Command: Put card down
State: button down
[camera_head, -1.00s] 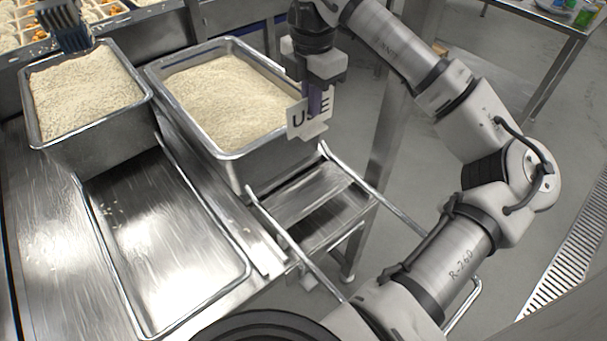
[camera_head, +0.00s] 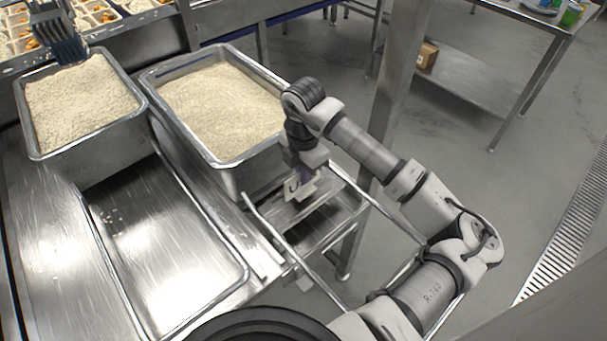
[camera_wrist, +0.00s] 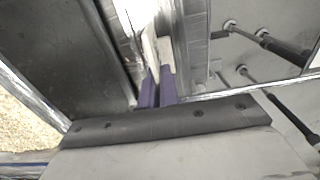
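The white card (camera_head: 293,188) with dark lettering hangs below my gripper (camera_head: 303,174), over the metal shelf (camera_head: 318,213) beside the right rice container. In the wrist view the purple fingertips of my gripper (camera_wrist: 157,92) are close together around the card (camera_wrist: 150,48), which shows edge-on between them. My gripper is shut on the card. The card's lower edge is near the shelf; I cannot tell whether it touches. Part of its lettering is hidden or turned away.
Two deep metal containers of rice, left (camera_head: 97,160) and right (camera_head: 247,172), stand beside the shelf. An empty shallow tray (camera_head: 243,262) lies at the front left. Metal rails (camera_head: 262,222) edge the shelf. Open floor lies to the right, with another table (camera_head: 470,85) behind.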

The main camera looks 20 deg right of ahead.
jog(key=shift+f, duration=1)
jog(key=shift+f, duration=0.15)
jog(key=c, duration=1.6)
grip_release()
